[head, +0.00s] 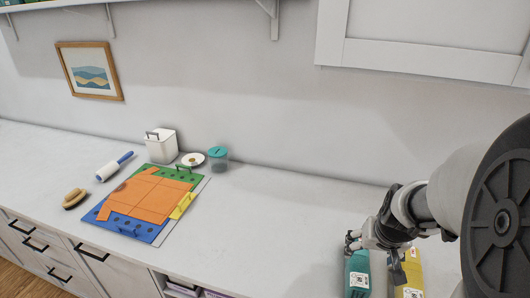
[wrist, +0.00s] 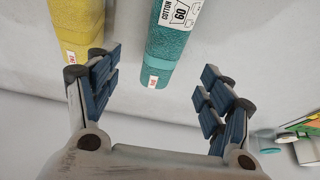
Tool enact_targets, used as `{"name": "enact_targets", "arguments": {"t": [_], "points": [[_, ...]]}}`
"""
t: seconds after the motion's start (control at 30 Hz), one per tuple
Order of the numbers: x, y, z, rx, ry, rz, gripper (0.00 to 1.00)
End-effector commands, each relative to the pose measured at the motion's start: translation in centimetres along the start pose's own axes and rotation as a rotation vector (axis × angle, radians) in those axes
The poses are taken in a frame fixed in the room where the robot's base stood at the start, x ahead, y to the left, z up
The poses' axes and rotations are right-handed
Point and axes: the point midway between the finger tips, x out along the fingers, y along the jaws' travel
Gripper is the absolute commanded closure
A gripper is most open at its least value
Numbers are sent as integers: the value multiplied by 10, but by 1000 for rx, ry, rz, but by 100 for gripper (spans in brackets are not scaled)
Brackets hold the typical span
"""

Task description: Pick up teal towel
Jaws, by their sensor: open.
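The teal towel (head: 356,272) is a rolled or folded bundle with a white label, on the counter at the lower right in the head view. In the wrist view the teal towel (wrist: 165,62) reaches in from the top edge, and its near end shows a small red-and-white tag. My gripper (head: 374,242) is just above the teal towel's far end in the head view. In the wrist view my gripper (wrist: 158,72) is open and empty, with the towel's end appearing between the two fingers. Whether they touch the towel, I cannot tell.
A yellow towel (head: 411,272) lies close beside the teal one. It also shows at upper left in the wrist view (wrist: 76,30), near one finger. A folding board (head: 150,195), lint roller (head: 114,166), brush (head: 74,198), white bin (head: 161,146) and teal-lidded jar (head: 218,158) stand left. The middle counter is clear.

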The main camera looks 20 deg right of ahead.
Motion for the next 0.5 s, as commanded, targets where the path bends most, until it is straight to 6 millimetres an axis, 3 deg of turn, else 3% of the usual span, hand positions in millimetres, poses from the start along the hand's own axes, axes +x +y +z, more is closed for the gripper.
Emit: {"name": "enact_targets", "arguments": {"t": [0.03, 0.2, 0.5], "points": [[16, 0, 3, 0, -5, -1, 27], [46, -1, 2, -1, -3, -1, 27], [63, -2, 1, -2, 0, -1, 27]]}}
